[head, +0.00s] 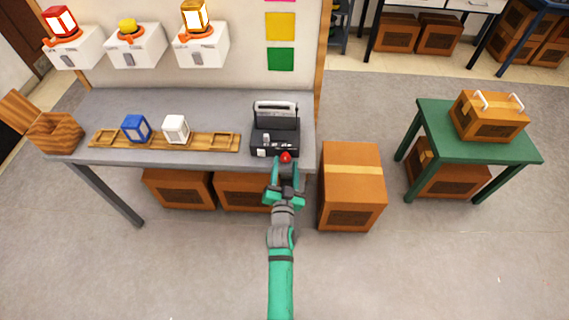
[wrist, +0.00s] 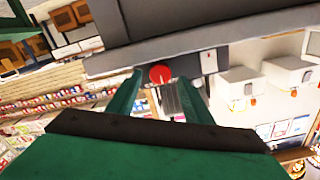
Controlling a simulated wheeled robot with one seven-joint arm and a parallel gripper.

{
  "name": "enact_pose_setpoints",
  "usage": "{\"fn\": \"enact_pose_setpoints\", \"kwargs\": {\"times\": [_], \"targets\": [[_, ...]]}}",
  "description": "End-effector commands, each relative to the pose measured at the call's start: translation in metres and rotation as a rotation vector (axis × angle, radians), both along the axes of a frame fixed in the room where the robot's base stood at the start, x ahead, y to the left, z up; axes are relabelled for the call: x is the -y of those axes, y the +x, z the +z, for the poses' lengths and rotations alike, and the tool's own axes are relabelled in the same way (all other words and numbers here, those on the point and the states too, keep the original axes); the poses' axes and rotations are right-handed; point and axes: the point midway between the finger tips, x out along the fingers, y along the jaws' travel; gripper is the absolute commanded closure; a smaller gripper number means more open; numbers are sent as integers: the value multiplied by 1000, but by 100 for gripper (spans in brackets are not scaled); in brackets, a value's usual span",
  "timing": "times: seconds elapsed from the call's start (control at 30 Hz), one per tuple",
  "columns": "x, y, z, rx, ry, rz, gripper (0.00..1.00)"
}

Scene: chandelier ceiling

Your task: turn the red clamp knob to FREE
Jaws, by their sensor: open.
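The red clamp knob (head: 285,156) is at the front of a black clamp box (head: 272,141) on the right end of the grey workbench. A grey, radio-like device (head: 276,113) stands upright at the box. My green gripper (head: 286,169) is open, its fingers pointing at the knob. In the wrist view the red knob (wrist: 160,74) shows between the two open fingers (wrist: 159,85), seemingly just beyond or level with their tips. I cannot tell whether either finger touches it. The knob's markings are too small to read.
A wooden rack (head: 160,141) left of the box holds a blue lantern (head: 136,128) and a white lantern (head: 176,129). A large carton (head: 352,187) stands right of my gripper, beside the bench. A green table (head: 465,150) stands farther right. Floor between them is clear.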

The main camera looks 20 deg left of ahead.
Motion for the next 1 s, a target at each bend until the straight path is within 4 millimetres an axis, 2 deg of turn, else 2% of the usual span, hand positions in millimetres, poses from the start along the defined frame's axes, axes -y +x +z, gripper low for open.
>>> {"fn": "enact_pose_setpoints", "kwargs": {"times": [0.17,0.47,0.5,0.67,1.0], "targets": [[-3,11,0,0,0,0,54],[-3,13,0,0,0,0,54],[-3,12,0,0,0,0,59],[-3,12,0,0,0,0,95],[-6,12,0,11,-36,3,95]]}}
